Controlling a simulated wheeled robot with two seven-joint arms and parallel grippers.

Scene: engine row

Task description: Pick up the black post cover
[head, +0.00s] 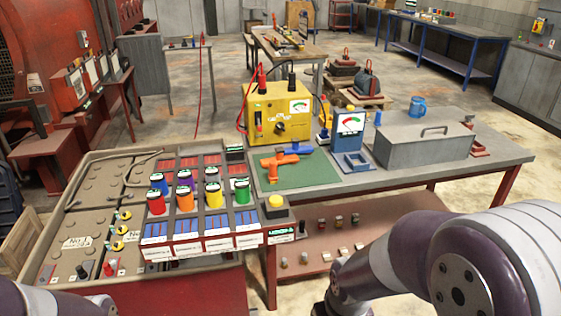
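A small black cap (81,271), which looks like the black post cover, stands at the front left of the large grey battery-like case (60,225). A small red cap (108,269) is just to its right. The parts are too small to tell whether the black piece is a loose cover or sits on a post. My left arm shows only at the bottom left edge, close in front of the black cap. My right arm fills the lower right. Neither gripper shows; both are outside the picture.
Several coloured cylinders (213,196) stand in a rack right of the caps. The grey workbench (330,190) holds a yellow charger (279,112), an orange-handled tool (280,161), a blue meter (349,136) and a grey toolbox (423,145). Small brass-and-green fittings (118,230) lie behind the caps.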

